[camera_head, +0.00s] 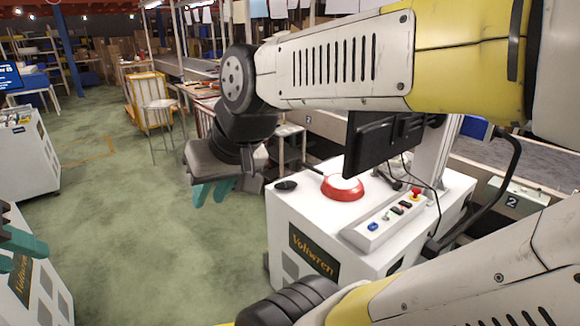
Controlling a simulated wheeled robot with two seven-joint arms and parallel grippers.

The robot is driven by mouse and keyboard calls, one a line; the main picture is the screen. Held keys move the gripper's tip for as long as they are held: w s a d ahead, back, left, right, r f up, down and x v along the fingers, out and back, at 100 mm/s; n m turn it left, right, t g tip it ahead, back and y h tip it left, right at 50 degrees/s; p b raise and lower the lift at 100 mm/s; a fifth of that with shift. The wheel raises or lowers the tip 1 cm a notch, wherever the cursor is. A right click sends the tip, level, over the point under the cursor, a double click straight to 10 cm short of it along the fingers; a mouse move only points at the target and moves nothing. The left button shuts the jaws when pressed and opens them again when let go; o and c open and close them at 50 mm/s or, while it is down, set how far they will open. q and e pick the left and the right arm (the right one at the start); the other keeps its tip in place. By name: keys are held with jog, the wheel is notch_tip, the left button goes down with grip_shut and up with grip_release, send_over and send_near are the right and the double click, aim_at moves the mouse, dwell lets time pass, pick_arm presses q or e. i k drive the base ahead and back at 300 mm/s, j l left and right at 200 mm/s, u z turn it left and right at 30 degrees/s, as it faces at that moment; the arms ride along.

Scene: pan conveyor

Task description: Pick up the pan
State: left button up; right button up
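No pan can be clearly made out. A red round thing with a white top (343,188) sits on a white cabinet (300,212); I cannot tell whether it is a pan. My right gripper (212,190), with teal fingers pointing down, hangs over the green floor to the left of that cabinet. Its two fingertips look close together with nothing visible between them. My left gripper (20,248) shows only as teal finger parts at the left edge, above another white cabinet, and is mostly cut off.
A black monitor (384,136) and a control box with buttons (387,222) stand on the white cabinet. A grey conveyor belt (510,168) runs behind it. A stool (160,115) stands further back. Open green floor (150,240) lies in the middle.

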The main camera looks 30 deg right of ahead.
aim_at(336, 188)
jog(key=i+j+z, duration=0.1)
jog(key=i+z, duration=0.3)
jog(key=i+j+z, duration=0.2)
jog(key=i+z, duration=0.2)
jog(key=i+j+z, duration=0.25)
jog(key=z, duration=0.2)
jog(key=i+j+z, duration=0.25)
jog(key=j+z, duration=0.15)
jog(key=i+j+z, duration=0.2)
jog(key=j, duration=0.2)
jog(key=i+j+z, duration=0.1)
jog(key=j+z, duration=0.15)
jog(key=j, duration=0.2)
jog(key=i+j+z, duration=0.2)
jog(key=j, duration=0.25)
jog(key=k, duration=0.1)
